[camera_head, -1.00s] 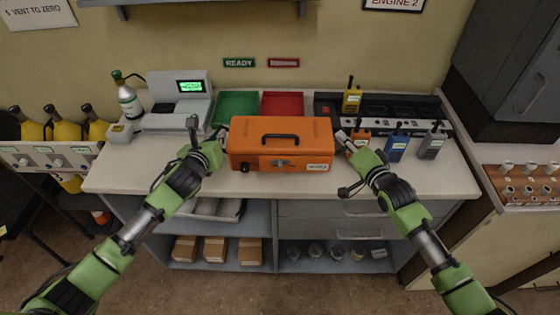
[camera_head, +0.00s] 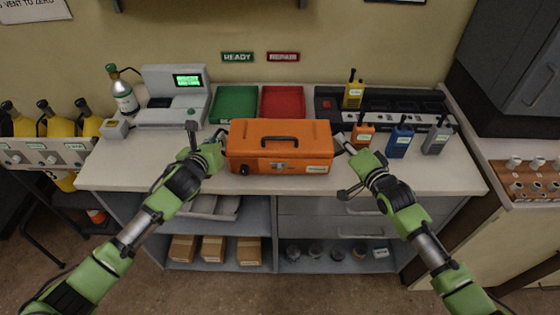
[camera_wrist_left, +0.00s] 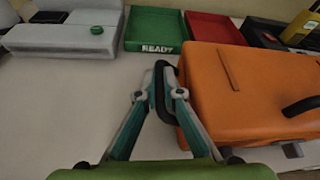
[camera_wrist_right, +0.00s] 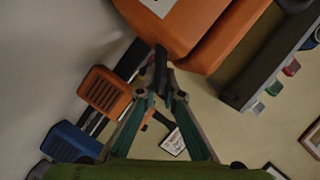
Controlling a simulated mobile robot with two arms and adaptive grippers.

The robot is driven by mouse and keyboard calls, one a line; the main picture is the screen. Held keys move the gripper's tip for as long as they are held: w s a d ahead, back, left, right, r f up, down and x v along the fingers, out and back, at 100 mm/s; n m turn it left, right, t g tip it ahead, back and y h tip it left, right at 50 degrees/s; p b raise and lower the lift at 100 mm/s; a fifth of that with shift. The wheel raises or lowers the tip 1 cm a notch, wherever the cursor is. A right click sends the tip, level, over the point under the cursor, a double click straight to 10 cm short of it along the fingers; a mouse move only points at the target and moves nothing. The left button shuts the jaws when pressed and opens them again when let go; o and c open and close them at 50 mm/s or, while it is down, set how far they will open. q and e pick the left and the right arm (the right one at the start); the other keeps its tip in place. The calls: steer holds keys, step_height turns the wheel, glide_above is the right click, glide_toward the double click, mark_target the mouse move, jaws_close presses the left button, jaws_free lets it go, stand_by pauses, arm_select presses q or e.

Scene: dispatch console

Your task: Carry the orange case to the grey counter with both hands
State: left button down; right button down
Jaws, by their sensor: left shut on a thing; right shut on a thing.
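The orange case (camera_head: 280,147) is in the middle of the head view, upright, in front of the green and red trays. It appears over the front half of the grey counter (camera_head: 430,178); whether its base touches the top is hard to tell. My left gripper (camera_head: 216,140) is shut on the black side handle at the case's left end, seen in the left wrist view (camera_wrist_left: 163,82). My right gripper (camera_head: 345,143) is shut on the right side handle, as the right wrist view (camera_wrist_right: 161,75) shows. The case also fills the right of the left wrist view (camera_wrist_left: 250,90).
A green tray (camera_head: 222,104) and a red tray (camera_head: 296,101) lie behind the case. Orange, blue and grey radios (camera_head: 399,142) stand close to the right. A grey scale-like device (camera_head: 168,115) and a bottle (camera_head: 122,95) stand at the left. Counter front left is clear.

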arm_select(q)
steer(key=shift+f+b, duration=0.35)
steer(key=shift+b, duration=0.05)
arm_select(e)
steer(key=shift+f, duration=0.4)
arm_select(q)
steer(key=c, duration=2.6)
jaws_free()
steer(key=shift+f, duration=0.25)
arm_select(e)
steer(key=c, duration=2.6)
jaws_free()
steer(key=shift+f, duration=0.3)
arm_select(q)
steer(key=o, duration=0.4)
steer(key=shift+r, duration=0.1)
arm_select(e)
steer(key=o, duration=0.4)
steer(key=shift+r, duration=0.1)
arm_select(q)
steer(key=shift+s, duration=0.1)
arm_select(e)
steer(key=shift+s, duration=0.1)
arm_select(q)
steer(key=v, duration=0.8)
arm_select(e)
steer(key=v, duration=1.2)
